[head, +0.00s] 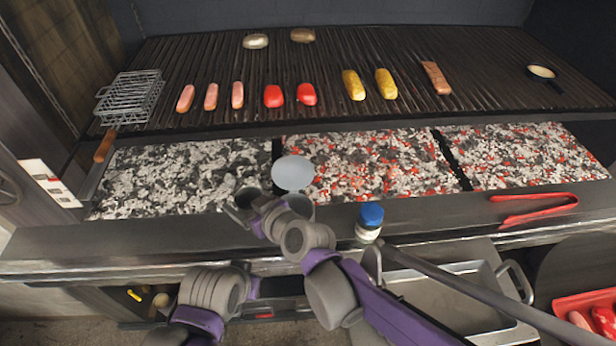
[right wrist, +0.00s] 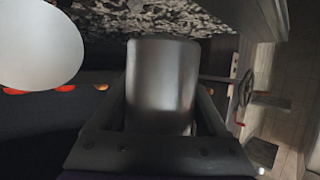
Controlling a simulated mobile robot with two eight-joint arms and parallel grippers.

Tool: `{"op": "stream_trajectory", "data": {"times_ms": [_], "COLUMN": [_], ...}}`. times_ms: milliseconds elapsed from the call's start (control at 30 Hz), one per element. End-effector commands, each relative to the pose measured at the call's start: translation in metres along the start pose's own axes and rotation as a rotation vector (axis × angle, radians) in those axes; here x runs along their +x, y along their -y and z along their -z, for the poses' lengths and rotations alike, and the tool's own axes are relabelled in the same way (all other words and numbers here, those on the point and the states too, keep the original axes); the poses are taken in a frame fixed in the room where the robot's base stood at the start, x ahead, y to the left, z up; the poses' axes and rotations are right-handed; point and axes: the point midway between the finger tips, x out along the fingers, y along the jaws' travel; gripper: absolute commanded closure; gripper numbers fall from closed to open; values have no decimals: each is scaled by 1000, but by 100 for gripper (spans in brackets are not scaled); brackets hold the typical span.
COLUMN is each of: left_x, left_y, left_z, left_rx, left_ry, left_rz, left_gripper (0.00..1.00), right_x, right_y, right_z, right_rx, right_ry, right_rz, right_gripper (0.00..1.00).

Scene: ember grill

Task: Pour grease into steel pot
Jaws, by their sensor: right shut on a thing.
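My right gripper (head: 247,205) is over the front of the coal bed. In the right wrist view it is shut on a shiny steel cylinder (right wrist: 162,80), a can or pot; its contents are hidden. A pale round disc (head: 292,173) shows beside the right gripper, and a pale round shape (right wrist: 38,45) is at the upper left of the right wrist view. A rectangular steel pan (head: 465,300) with loop handles is below the front ledge at right. My left arm is low at the left; its fingers are not clear. I see no grease for certain.
The grill grate (head: 330,65) holds sausages, red and yellow pieces, and a small pan (head: 541,72). Glowing coals (head: 365,165) lie below. A blue-capped jar (head: 370,220) and red tongs (head: 533,207) are on the ledge. A wire basket (head: 130,97) is at left.

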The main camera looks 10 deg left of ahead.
Motion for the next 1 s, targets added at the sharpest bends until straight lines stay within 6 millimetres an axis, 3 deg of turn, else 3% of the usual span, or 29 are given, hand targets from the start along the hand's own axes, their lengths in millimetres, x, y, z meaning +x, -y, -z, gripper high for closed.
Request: {"op": "stream_trajectory", "data": {"times_ms": [567, 1000], "left_x": [-3, -11], "left_y": [0, 0], "left_z": [3, 14], "left_rx": [0, 0], "left_ry": [-3, -13], "left_rz": [0, 0], "left_gripper": [100, 100], "right_x": [1, -4], "right_y": [-2, -16], "right_z": [3, 11], "right_rx": [18, 208], "right_ry": [-2, -34], "right_rz": [10, 88], "right_gripper": [84, 84]}}
